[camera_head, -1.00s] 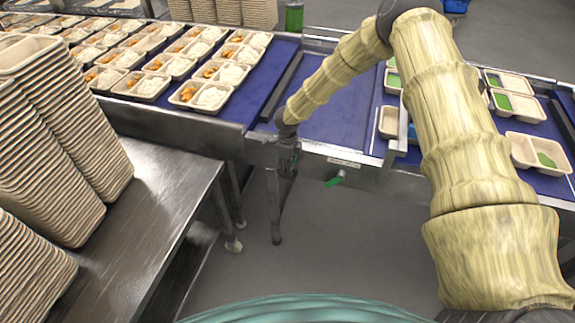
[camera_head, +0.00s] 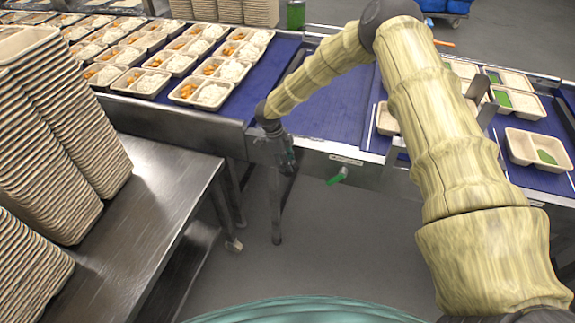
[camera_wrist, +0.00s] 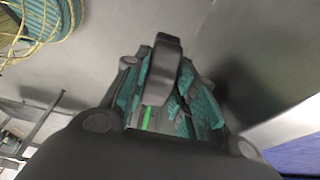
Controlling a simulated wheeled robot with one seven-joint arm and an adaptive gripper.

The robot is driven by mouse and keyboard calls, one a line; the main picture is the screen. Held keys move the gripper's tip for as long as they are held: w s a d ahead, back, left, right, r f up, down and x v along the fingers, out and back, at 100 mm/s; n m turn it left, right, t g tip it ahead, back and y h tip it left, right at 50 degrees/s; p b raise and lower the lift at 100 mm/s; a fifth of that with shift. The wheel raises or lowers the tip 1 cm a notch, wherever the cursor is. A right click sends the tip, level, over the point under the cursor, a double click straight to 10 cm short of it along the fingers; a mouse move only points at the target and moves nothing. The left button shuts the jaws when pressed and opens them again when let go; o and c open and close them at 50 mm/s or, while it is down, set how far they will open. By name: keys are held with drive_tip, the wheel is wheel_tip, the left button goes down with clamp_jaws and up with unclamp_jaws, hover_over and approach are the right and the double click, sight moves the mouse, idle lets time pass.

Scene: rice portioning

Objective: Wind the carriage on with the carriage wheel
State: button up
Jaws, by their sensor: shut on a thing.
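My gripper (camera_head: 286,160) is at the front rail of the blue conveyor, reaching down in the head view. In the wrist view its teal-lined fingers (camera_wrist: 165,95) are shut around a dark grip (camera_wrist: 163,62), which I take to be part of the carriage wheel. The rest of the wheel is hidden or too small to make out. A thin green strip shows between the fingers. The carriage seems to be the metal frame over the belt, with an upright plate (camera_head: 487,112); my arm covers much of it.
A green handle (camera_head: 338,176) sticks out below the rail, just right of my gripper. Filled trays (camera_head: 200,91) stand on the left belt. Trays with green contents (camera_head: 536,150) stand at right. Stacked empty trays (camera_head: 60,130) stand on a steel table (camera_head: 150,215). Grey floor is clear in front.

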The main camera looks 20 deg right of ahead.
drive_tip(key=shift+w+a+f+g+h+b, duration=0.1)
drive_tip(key=shift+g+h+b, duration=0.3)
drive_tip(key=shift+h+b, duration=0.15)
drive_tip(key=o, duration=0.7)
drive_tip(key=shift+o, duration=0.2)
drive_tip(key=v, duration=1.2)
